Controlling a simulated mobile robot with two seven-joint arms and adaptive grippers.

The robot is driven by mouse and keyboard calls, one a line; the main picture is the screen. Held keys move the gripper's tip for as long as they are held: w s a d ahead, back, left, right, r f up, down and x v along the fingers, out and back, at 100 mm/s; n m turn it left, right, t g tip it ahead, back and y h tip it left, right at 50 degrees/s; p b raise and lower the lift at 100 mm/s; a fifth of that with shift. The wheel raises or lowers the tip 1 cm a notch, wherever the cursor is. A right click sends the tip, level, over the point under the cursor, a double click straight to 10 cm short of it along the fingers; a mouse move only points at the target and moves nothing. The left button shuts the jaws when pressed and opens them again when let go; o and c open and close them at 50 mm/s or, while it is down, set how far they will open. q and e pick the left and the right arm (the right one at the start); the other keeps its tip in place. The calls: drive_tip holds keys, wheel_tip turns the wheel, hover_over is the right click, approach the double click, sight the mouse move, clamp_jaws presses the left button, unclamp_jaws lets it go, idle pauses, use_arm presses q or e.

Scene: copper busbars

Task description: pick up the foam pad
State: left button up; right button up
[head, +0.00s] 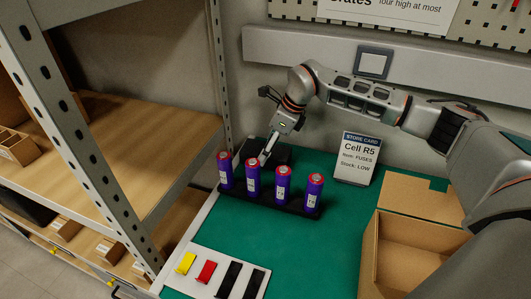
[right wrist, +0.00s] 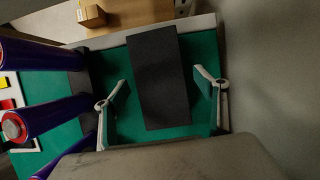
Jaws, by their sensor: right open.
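The foam pad (right wrist: 158,60) is a dark flat rectangular block lying on the green mat. In the head view the pad (head: 281,155) shows partly behind the purple cylinders. My right gripper (head: 264,157) reaches down over it from the right arm. In the right wrist view my right gripper (right wrist: 160,80) is open, with one finger on each side of the pad. Green mat shows between each finger and the pad, so I see no contact there. The pad's near end lies close to the gripper body. My left gripper is not in view.
Several purple cylinders (head: 282,182) with red tops stand in a black rack (head: 268,203) beside the pad. A store card (head: 357,158) stands to the right. An open cardboard box (head: 412,240) is at front right. A metal shelf (head: 120,150) is at left, the wall behind.

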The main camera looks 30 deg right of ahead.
drive_tip(key=c, duration=1)
drive_tip(key=shift+c, duration=0.2)
drive_tip(key=shift+r, duration=0.15)
